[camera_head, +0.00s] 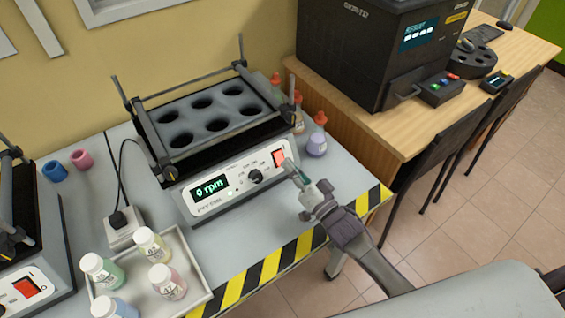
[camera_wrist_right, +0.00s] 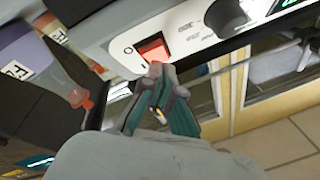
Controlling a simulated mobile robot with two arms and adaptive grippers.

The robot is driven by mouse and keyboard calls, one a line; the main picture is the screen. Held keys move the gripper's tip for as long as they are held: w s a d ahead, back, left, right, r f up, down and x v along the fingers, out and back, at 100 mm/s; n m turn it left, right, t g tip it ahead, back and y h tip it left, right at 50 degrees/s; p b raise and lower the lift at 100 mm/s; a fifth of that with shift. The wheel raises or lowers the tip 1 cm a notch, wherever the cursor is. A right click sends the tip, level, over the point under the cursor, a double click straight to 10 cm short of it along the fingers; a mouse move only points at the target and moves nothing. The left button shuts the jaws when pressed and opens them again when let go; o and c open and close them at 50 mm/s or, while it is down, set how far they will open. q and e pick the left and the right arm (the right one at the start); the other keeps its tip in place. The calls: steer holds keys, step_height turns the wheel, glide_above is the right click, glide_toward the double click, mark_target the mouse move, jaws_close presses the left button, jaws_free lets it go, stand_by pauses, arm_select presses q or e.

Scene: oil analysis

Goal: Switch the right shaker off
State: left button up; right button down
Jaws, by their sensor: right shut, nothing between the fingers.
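The right shaker (camera_head: 205,140) stands on the grey bench, its rack of round holes empty. Its front panel has a display reading 0 rpm (camera_head: 209,189), a black knob (camera_head: 255,176) and a red rocker switch (camera_head: 279,157) at the right end. My right gripper (camera_head: 291,166) is shut and empty, with its fingertips right at the switch. In the right wrist view the red switch (camera_wrist_right: 153,50) shows just beyond the shut fingertips (camera_wrist_right: 162,72); I cannot tell whether they touch it. My left gripper is not in view.
Bottles with orange tops (camera_head: 317,140) stand right of the shaker. A white tray (camera_head: 196,271) with several capped bottles is at the front left. Another shaker (camera_head: 35,275) stands at the left edge. A dark machine (camera_head: 375,50) sits on the wooden table. Striped tape (camera_head: 270,267) marks the bench's front edge.

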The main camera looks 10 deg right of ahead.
steer(key=shift+w+a+f, duration=0.1)
steer(key=shift+w+f, duration=0.15)
steer(key=shift+w, duration=0.1)
stand_by(0.5)
steer(key=shift+a+f+b, duration=0.1)
steer(key=shift+f+b, duration=0.2)
steer(key=shift+b, duration=0.1)
stand_by(0.4)
steer(key=shift+s+p, duration=0.3)
steer(key=shift+p, duration=0.3)
steer(key=shift+s+d+r, duration=0.15)
steer(key=shift+s+d, duration=0.05)
steer(key=shift+s+d+r+p, duration=0.25)
steer(key=shift+s+r+p, duration=0.35)
steer(key=shift+p, duration=0.15)
steer(key=shift+s+d+r+p, duration=0.25)
steer(key=shift+s+r+p, duration=0.3)
steer(key=shift+s+p, duration=0.15)
steer(key=shift+s+d+r+p, duration=0.25)
steer(key=shift+s+r+p, duration=0.3)
steer(key=shift+p, duration=0.2)
